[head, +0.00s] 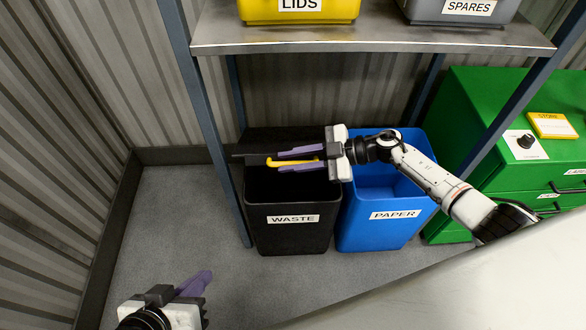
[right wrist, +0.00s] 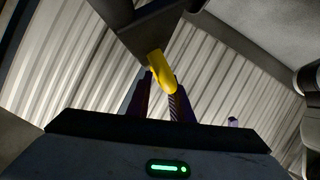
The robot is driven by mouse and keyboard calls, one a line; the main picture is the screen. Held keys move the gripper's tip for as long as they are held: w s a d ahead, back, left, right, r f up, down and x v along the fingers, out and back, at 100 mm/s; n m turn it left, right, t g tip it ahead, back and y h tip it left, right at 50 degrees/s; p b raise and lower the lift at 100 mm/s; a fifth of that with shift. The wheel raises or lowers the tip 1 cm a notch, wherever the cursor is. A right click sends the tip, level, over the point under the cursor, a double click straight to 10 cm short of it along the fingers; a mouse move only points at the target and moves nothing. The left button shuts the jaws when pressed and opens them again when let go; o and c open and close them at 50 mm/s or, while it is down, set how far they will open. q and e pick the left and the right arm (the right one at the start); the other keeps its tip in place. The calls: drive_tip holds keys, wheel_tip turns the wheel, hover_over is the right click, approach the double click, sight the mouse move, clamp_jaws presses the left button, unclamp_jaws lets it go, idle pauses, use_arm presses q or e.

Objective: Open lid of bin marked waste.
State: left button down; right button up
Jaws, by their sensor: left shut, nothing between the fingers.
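The black waste bin (head: 292,238) stands on the floor under the shelf, its white WASTE label facing me. Its top looks open and dark inside. A dark lid (head: 250,158) is raised above the bin's mouth, with a yellow handle (head: 274,162) on it. My right gripper (head: 282,161) reaches in from the right, its purple fingers on either side of the handle and seemingly closed on it. In the right wrist view the handle (right wrist: 160,68) sits between the fingertips, below the dark lid (right wrist: 150,28). My left gripper (head: 202,281) is shut and empty at the lower left.
A blue PAPER bin (head: 368,230) stands right beside the waste bin. A metal shelf (head: 370,36) with yellow and grey bins is above. Green drawers (head: 485,100) stand at the right. A pale surface (head: 480,285) fills the lower right. Floor at left is clear.

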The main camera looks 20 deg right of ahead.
drive_tip(key=shift+s+a+f, duration=0.1)
drive_tip(key=shift+s+f, duration=0.25)
drive_tip(key=shift+f, duration=0.3)
drive_tip(key=p+v, duration=0.4)
drive_tip(key=v, duration=0.8)
drive_tip(key=shift+f, duration=0.15)
idle(0.5)
drive_tip(key=shift+s, duration=0.15)
drive_tip(key=shift+a, duration=0.1)
idle(0.3)
